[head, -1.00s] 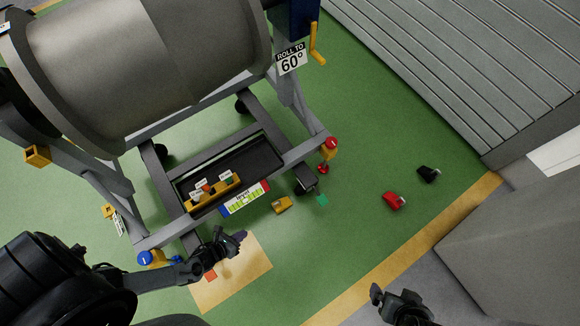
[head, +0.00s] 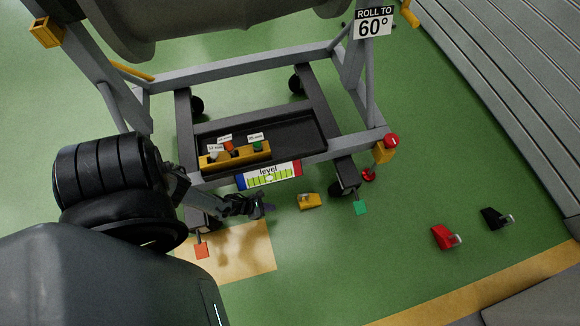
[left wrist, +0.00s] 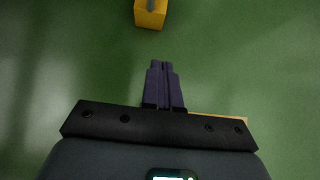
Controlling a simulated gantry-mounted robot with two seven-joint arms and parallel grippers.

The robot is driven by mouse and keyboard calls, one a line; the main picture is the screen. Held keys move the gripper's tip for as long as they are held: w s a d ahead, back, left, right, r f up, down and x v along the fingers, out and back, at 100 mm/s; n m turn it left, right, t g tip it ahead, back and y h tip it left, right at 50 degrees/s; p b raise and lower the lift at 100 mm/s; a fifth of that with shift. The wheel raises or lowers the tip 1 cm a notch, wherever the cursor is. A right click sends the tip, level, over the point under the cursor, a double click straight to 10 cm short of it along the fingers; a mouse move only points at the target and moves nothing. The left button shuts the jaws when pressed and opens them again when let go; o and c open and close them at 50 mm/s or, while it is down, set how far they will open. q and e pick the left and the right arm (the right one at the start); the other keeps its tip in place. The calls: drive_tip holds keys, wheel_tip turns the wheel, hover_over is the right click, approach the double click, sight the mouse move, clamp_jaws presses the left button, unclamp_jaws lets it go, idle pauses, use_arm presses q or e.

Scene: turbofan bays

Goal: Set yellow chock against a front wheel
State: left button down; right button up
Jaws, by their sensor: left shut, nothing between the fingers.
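The yellow chock (head: 309,201) lies on the green floor in front of the stand, below the level label. It also shows at the top of the left wrist view (left wrist: 151,14), partly cut off. My left gripper (head: 266,207) is shut and empty, to the left of the chock and apart from it. Its closed fingers (left wrist: 161,66) point toward the chock in the left wrist view. The dark front-right wheel (head: 346,188) is at the stand's corner, right of the chock. The front-left wheel is largely hidden by my left arm. My right gripper is out of view.
A red chock (head: 443,237) and a black chock (head: 492,219) lie on the floor to the right. A green tag (head: 361,208) is by the front-right wheel.

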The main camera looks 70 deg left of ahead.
sight(305, 201)
use_arm(q)
drive_tip(key=b+x, duration=0.7)
drive_tip(key=x, duration=0.3)
drive_tip(key=shift+f, duration=0.3)
drive_tip(key=w, duration=0.1)
drive_tip(key=w+b, duration=0.1)
drive_tip(key=w, duration=0.1)
drive_tip(key=shift+d+r, duration=0.2)
drive_tip(key=shift+d, duration=0.1)
drive_tip(key=shift+w+r, duration=0.1)
drive_tip(key=shift+w, duration=0.4)
drive_tip(key=shift+d, duration=0.1)
